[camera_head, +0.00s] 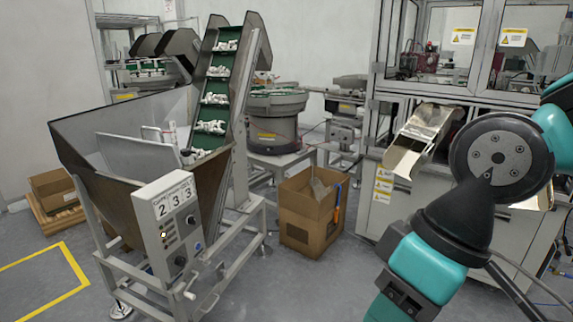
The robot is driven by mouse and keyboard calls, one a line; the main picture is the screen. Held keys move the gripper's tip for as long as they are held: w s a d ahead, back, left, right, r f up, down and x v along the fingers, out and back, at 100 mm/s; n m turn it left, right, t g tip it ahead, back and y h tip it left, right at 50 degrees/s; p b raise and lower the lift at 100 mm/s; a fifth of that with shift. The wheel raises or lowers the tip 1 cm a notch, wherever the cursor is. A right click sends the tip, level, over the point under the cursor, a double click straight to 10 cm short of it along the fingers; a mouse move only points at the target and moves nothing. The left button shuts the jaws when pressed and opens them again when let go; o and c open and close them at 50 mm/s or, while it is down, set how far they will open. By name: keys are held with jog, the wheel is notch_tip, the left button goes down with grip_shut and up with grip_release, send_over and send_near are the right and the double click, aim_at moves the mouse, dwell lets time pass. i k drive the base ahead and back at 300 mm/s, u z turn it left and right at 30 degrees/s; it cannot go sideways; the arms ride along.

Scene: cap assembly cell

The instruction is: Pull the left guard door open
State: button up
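The machine cabinet stands at the right with framed clear panels on its upper front. The left guard door (445,55) looks like the panel with a yellow-and-white warning label near its top. It appears closed against the frame, and I cannot make out a handle. A second guard panel (523,60) with a similar label is to its right, partly hidden by my arm. My teal and black arm fills the lower right, in front of the cabinet and below the panels. My gripper is not in view.
A metal chute (420,138) juts from the cabinet front below the left panel. A cardboard box (305,222) stands on the floor left of the cabinet. A large hopper (95,140) with an inclined conveyor (213,98) takes up the left. Grey floor between box and arm is clear.

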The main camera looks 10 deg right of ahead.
aim_at(461, 36)
jog(key=u, duration=0.1)
jog(key=i, duration=1.95)
jog(key=z, duration=0.4)
jog(key=i, duration=1)
jog(key=z, duration=1.6)
jog(key=i, duration=0.95)
jog(key=z, duration=0.75)
